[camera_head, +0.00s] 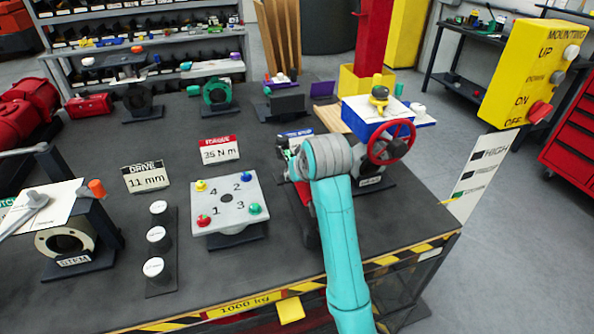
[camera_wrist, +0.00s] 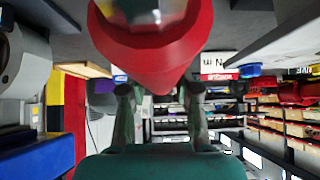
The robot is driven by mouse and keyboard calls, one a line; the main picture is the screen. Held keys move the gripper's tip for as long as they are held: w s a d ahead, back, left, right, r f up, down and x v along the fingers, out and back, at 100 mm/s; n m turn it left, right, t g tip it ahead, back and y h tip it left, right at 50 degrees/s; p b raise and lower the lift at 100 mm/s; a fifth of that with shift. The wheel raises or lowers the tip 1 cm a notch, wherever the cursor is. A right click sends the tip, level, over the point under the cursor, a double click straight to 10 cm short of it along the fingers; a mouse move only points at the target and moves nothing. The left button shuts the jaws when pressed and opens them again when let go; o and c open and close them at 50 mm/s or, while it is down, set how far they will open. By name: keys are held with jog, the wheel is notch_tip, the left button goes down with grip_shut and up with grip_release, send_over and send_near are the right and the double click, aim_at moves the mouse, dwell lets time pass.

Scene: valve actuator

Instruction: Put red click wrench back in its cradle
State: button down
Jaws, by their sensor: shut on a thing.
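My gripper (camera_wrist: 160,95) is shut on the red click wrench (camera_wrist: 152,48), whose thick red body fills the top middle of the wrist view between and beyond the two fingers. In the head view, red parts that seem to be the wrench (camera_head: 304,193) show just left of my turquoise wrist, near the table's right side. My wrist hides the fingers and most of the wrench there. The cradle cannot be made out clearly; dark parts below and beside the wrench may belong to it. I cannot tell whether the wrench touches it.
A grey plate (camera_head: 228,212) with numbered coloured bolts stands left of my arm. A red handwheel (camera_head: 390,141) on a blue actuator (camera_head: 362,118) stands close on the right. The table's striped front edge (camera_head: 250,306) is near.

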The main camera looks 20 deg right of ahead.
jog(key=shift+f, duration=3.55)
jog(key=c, duration=0.8)
grip_release()
jog(key=shift+o, duration=0.2)
jog(key=shift+f, duration=0.1)
jog(key=shift+s, duration=0.1)
jog(key=v, duration=1.2)
